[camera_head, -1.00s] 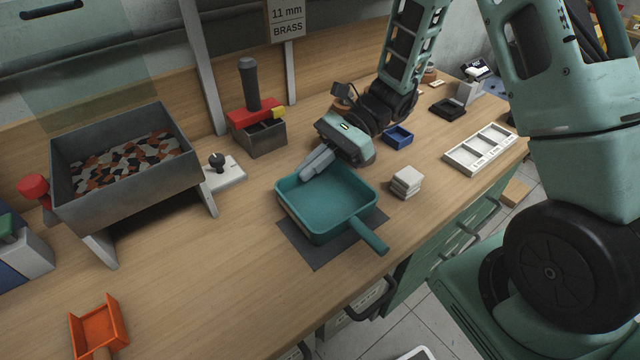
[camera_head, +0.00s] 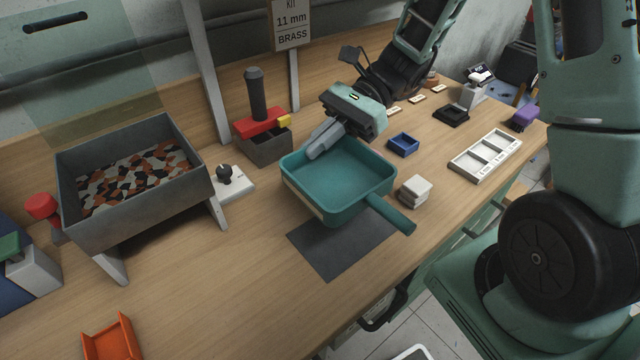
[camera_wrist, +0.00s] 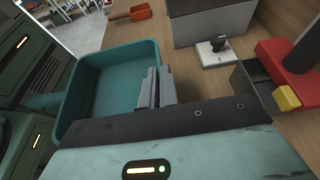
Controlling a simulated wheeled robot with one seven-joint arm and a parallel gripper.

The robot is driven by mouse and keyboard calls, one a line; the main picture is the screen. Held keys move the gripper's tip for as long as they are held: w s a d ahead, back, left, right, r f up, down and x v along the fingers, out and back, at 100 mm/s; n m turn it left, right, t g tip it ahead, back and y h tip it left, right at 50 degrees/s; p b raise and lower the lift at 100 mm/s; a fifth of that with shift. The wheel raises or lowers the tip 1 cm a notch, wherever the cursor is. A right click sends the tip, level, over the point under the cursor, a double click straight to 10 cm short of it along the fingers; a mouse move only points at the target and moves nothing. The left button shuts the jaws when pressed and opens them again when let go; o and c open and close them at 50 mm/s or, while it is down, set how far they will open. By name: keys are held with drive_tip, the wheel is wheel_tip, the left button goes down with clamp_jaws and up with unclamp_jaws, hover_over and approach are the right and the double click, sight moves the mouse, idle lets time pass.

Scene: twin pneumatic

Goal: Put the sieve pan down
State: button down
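The sieve pan (camera_head: 340,178) is a teal square pan with a handle pointing to the front right. It appears held above the bench, over the back part of a dark mat (camera_head: 335,255). My gripper (camera_head: 322,140) is shut on the pan's back-left wall. In the wrist view, the fingers (camera_wrist: 157,88) straddle the wall of the pan (camera_wrist: 110,75). The pan looks empty. Its underside and any gap to the bench are mostly hidden.
A grey bin of chips (camera_head: 130,190) and a knob block (camera_head: 228,180) stand to the left. A red-topped press (camera_head: 262,130) is behind.

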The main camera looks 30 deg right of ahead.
wheel_tip(320, 180, down, 8)
drive_tip(key=shift+r, duration=0.25)
drive_tip(key=shift+f+b, duration=0.1)
drive_tip(key=shift+b, duration=0.2)
drive_tip(key=c, duration=1.7)
unclamp_jaws()
drive_tip(key=shift+f, duration=0.1)
